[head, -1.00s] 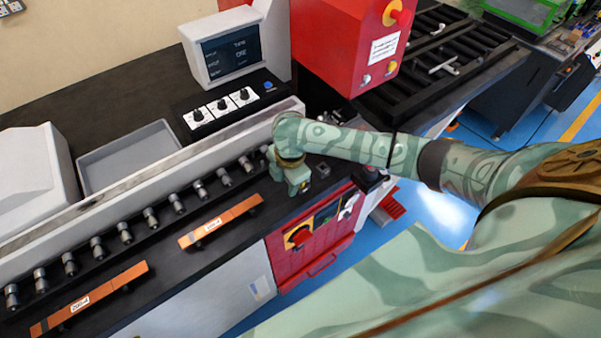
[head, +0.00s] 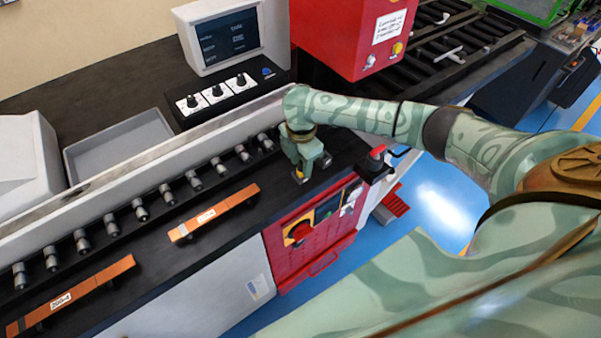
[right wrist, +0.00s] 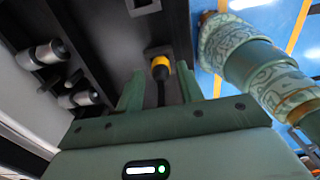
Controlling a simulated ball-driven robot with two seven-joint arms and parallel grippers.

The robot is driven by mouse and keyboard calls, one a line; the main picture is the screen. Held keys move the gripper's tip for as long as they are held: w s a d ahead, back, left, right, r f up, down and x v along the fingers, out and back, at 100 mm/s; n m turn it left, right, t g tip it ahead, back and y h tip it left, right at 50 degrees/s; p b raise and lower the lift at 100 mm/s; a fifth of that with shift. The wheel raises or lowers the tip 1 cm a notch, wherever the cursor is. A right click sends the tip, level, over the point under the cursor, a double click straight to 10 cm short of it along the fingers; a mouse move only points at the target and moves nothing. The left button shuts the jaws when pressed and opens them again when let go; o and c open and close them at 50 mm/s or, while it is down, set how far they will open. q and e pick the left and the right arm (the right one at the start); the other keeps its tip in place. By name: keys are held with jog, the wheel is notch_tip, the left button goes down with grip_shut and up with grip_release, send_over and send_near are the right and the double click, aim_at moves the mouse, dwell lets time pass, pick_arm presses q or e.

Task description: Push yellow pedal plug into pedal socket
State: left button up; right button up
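The yellow plug (right wrist: 160,64) shows in the right wrist view, with a black cable running from it back toward my gripper. It stands at a dark block with a pale edge (right wrist: 156,49); whether this is the pedal socket, and how deep the plug sits, I cannot tell. My right gripper (right wrist: 159,78) has its fingers apart on either side of the plug, with visible gaps. In the head view, the right gripper (head: 305,172) points down at the machine's black top, with a small yellow patch (head: 298,179) at its fingertips. My left gripper is not in view.
Two copper bars (head: 214,213) and (head: 73,294) lie on the black ledge beside a row of metal rollers (head: 168,194). A red-topped control (head: 377,153) stands right of the gripper, above the red front panel (head: 310,240). A grey tray (head: 118,148) lies behind.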

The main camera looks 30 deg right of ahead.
jog(key=shift+f, duration=0.7)
jog(key=shift+p, duration=0.4)
grip_shut()
